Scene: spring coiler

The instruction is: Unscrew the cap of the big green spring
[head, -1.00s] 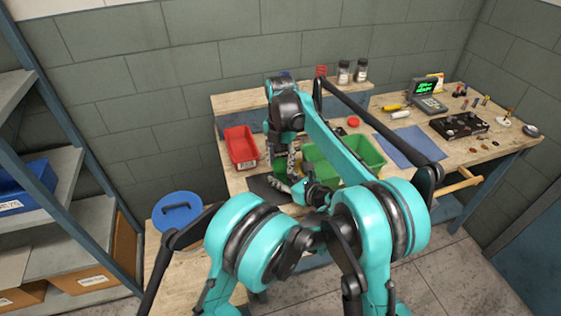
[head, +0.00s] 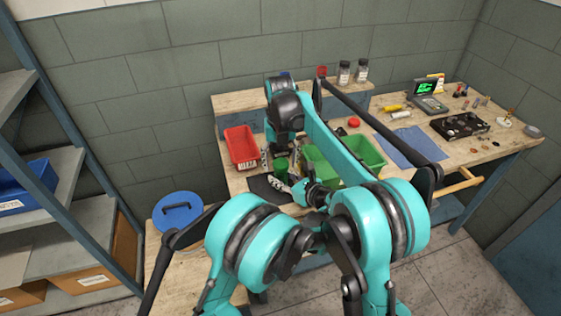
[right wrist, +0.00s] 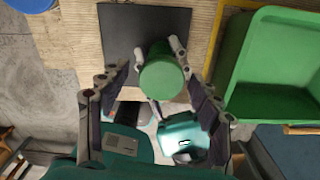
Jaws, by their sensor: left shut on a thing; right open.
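The big green spring container (head: 281,172) stands upright on a dark mat (head: 264,190) on the workbench. In the right wrist view its round green cap (right wrist: 163,80) faces the camera. My left gripper (head: 284,182) is shut on the green body from the side, low down. Its fingers also show around the body in the right wrist view (right wrist: 166,76). My right gripper (head: 281,156) points down from above, open, with its fingers apart on either side of the cap. In the right wrist view its fingers (right wrist: 158,92) look clear of the cap. The spring itself is not seen.
A green bin (head: 365,150) stands close on the right and also shows in the right wrist view (right wrist: 270,60). A red bin (head: 241,147) is on the left. A blue-lidded bucket (head: 178,210) is at the front left. A blue cloth (head: 408,146) lies right of the bins.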

